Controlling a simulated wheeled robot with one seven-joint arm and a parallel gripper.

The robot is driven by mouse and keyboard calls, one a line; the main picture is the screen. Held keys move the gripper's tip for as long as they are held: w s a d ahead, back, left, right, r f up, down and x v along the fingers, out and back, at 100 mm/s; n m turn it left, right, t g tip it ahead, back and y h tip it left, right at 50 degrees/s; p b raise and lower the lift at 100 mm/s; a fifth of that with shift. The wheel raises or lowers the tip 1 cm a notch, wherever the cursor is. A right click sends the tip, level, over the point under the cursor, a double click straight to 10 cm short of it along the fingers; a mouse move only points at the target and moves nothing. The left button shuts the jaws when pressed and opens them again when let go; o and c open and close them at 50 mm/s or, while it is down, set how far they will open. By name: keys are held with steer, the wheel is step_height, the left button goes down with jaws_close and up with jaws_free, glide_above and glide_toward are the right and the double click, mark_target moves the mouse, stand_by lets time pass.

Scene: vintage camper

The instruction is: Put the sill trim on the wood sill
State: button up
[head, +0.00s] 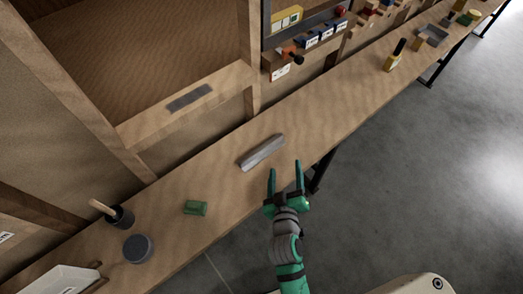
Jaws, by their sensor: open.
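The sill trim looks to be the light grey bar (262,152) lying on the wooden bench top, near the middle of the head view. The wood sill (221,95) is the tilted-looking ledge below the large framed panel, behind and left of the bar. A dark grey flat strip (189,97) lies on that sill. My gripper (285,167) is open and empty, its two green fingers pointing toward the bench at its front edge. It is right of and in front of the bar, apart from it.
On the bench (228,192) stand a green cylinder (195,208), a dark round tin (138,248), a black pot with a wooden handle (120,215) and a white box (72,279). Bench around the bar is clear.

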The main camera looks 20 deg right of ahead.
steer(key=w+d+r+m+g+h, duration=0.3)
steer(key=w+d+r+m+g, duration=0.15)
steer(key=d, duration=0.45)
steer(key=w+d+r+m+g+h, duration=0.3)
steer(key=w+d+r+m+g, duration=0.15)
steer(key=d, duration=0.45)
steer(key=m+g+y, duration=0.5)
steer(key=m+y, duration=0.2)
steer(key=y, duration=0.5)
glide_toward(262, 147)
steer(key=shift+s+a, duration=0.2)
steer(key=shift+s, duration=0.1)
steer(key=f, duration=0.9)
steer(key=shift+w+d+f, duration=0.15)
steer(key=shift+w+f, duration=0.15)
steer(key=shift+f, duration=0.05)
steer(key=shift+d+f, duration=0.1)
steer(key=shift+f, duration=0.15)
